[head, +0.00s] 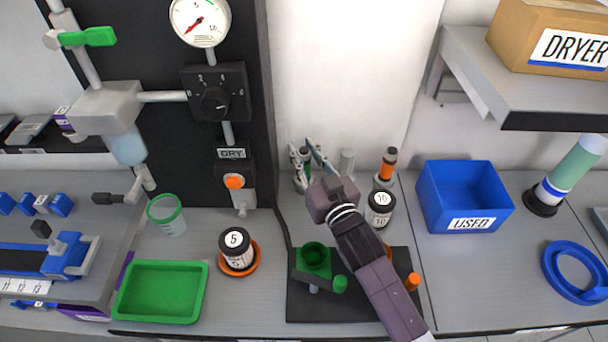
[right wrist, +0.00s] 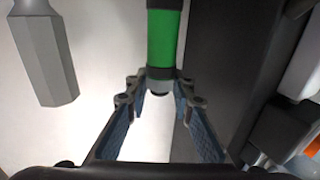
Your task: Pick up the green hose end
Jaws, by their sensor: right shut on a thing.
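The green hose end (right wrist: 165,40) stands upright between the fingertips of my right gripper in the right wrist view; its green band sits above a grey collar. My right gripper (right wrist: 160,95) is shut on it at the collar, with blue pads on both sides. In the head view, my right gripper (head: 311,158) is at the back of the bench by the white wall, and only a small dark green part of the hose end (head: 305,155) shows between the fingers. My left gripper is not in view.
A grey hose end (head: 347,162) and an orange-banded one (head: 387,163) stand to the right. A jar marked 10 (head: 380,208) is near them. The dark panel (head: 240,100) rises close on the left.

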